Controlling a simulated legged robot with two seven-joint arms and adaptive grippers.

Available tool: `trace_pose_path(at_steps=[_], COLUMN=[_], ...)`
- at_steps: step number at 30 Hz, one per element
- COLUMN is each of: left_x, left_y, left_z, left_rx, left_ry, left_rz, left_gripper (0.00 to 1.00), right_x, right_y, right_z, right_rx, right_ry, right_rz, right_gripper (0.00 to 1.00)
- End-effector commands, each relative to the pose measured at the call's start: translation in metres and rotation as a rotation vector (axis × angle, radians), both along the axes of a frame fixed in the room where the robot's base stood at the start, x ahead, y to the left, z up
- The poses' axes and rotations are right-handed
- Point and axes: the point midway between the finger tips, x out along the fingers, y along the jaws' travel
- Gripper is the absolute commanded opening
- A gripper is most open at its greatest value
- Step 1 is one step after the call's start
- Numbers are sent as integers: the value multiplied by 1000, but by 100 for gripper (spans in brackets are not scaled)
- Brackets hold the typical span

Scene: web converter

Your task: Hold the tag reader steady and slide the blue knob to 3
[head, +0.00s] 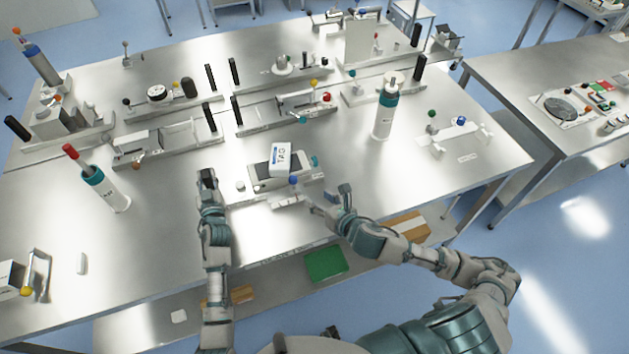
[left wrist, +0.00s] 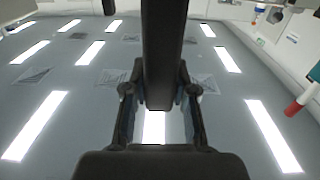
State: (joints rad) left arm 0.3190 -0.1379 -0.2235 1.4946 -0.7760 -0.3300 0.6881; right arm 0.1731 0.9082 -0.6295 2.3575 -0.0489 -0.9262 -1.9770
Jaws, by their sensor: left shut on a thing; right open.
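The tag reader (head: 267,184) is a low grey and white device near the table's front middle, with a white box marked TAG (head: 281,155) on top. A blue knob (head: 293,180) stands on a short stem at its front edge, above a pale strip (head: 288,200); the numbers are too small to read. My left gripper (head: 208,178) is upright left of the reader, shut on a black bar (left wrist: 162,50) that fills the gap between its fingers in the left wrist view. What the bar belongs to is unclear. My right gripper (head: 337,198) is open and empty, right of the knob and apart from it.
A second device with a blue knob (head: 461,121) sits at right. Several lever fixtures line the back.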

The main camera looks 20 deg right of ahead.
Motion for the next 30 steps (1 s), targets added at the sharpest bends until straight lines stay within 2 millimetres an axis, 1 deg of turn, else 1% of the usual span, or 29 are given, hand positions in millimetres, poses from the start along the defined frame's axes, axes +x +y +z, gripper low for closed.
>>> trace_pose_path(at_steps=[1, 21, 22, 23, 24, 25, 30], left_x=[-1, -2, -2, -2, -2, -2, -2], left_y=[2, 2, 2, 2, 2, 1, 0], left_z=[-12, -4, -4, -4, -3, -2, 1], left_rx=[3, 3, 3, 3, 2, 2, 2], left_ry=[23, 21, 20, 20, 19, 17, 11], left_rz=[5, 6, 6, 5, 5, 4, 3], left_gripper=[0, 0, 34, 41, 51, 55, 55], right_x=[0, 0, 0, 0, -1, -1, -1], right_y=[0, 0, 0, 0, 0, 0, 0], right_z=[-1, 5, 5, 5, 5, 5, 5], right_rx=[0, 0, 0, 0, -1, -1, -1], right_ry=[0, -1, -1, -1, -1, -2, -2], right_rz=[0, 0, 0, 0, 0, 0, 0], right_gripper=[57, 57, 57, 57, 57, 57, 57])
